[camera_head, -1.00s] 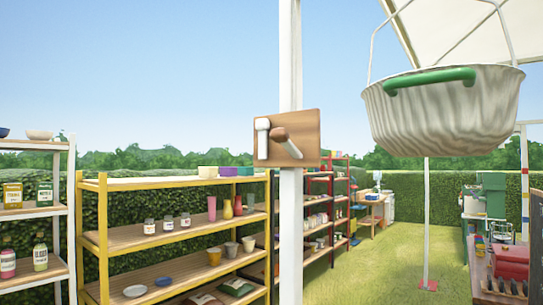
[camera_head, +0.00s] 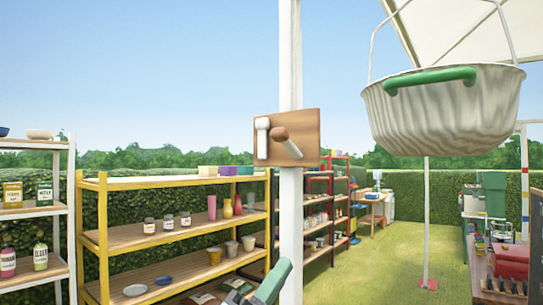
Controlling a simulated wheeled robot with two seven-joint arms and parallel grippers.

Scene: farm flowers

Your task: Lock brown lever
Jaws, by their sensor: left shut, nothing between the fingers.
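The brown lever (camera_head: 283,134) is on a wooden board (camera_head: 306,129) fixed to a white post. Its rounded knob is at the upper left, and its shaft slants down to the right. A white lever (camera_head: 262,140) stands upright beside it on the left. My left gripper (camera_head: 281,268) shows at the bottom edge, below the board and in front of the post's lower part. It is shut and empty, and apart from the lever. Most of its arm is out of frame. My right gripper is not in view.
A white hanging basket (camera_head: 440,118) with a green handle (camera_head: 430,79) hangs to the right of the board. Yellow shelves (camera_head: 150,236) with jars and pots stand behind on the left. The space between gripper and board looks clear apart from the white post (camera_head: 291,220).

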